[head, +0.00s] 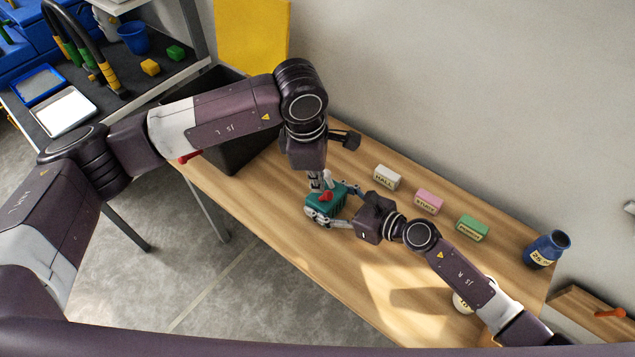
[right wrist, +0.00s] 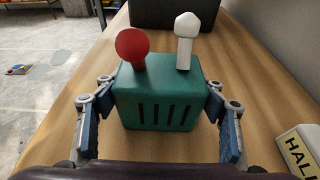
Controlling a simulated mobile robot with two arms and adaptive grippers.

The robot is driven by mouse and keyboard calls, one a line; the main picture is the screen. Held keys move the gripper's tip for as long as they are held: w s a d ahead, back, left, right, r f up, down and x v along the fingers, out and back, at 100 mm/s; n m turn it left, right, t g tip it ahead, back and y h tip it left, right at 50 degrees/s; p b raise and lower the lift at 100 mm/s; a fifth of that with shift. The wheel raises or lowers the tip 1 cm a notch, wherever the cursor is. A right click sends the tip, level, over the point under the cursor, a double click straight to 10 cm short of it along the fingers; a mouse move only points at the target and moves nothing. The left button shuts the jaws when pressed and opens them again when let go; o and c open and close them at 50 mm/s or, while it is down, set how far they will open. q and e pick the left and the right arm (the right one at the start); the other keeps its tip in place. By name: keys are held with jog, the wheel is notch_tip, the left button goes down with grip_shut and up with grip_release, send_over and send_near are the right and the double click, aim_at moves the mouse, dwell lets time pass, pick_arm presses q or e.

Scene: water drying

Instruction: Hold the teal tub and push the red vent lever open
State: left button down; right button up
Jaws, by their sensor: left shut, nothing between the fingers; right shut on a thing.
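The teal tub (head: 322,206) sits on the wooden table, with slots in the side facing the right wrist camera, where it also shows (right wrist: 160,98). The red lever (right wrist: 132,46), with a round knob, stands on its top at the left, leaning slightly left in that view; it also shows in the head view (head: 326,197). A white lever (right wrist: 185,42) stands upright beside it. My right gripper (right wrist: 160,104) is shut on the tub, a finger on each side. My left gripper (head: 314,183) is shut and empty, close by the tub's top in the head view; contact is unclear.
White (head: 387,177), pink (head: 428,201) and green (head: 471,228) labelled blocks line the table's wall side. A blue jar (head: 546,249) stands at the far right. A black bin (head: 238,150) stands behind the tub, partly hidden by my left arm.

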pick_arm(q)
jog(key=s+r, duration=0.4)
jog(key=r, duration=0.6)
jog(key=shift+s+d+r, duration=0.3)
jog(key=shift+s, duration=0.1)
pick_arm(e)
jog(key=o, duration=1.3)
jog(key=shift+o, duration=0.2)
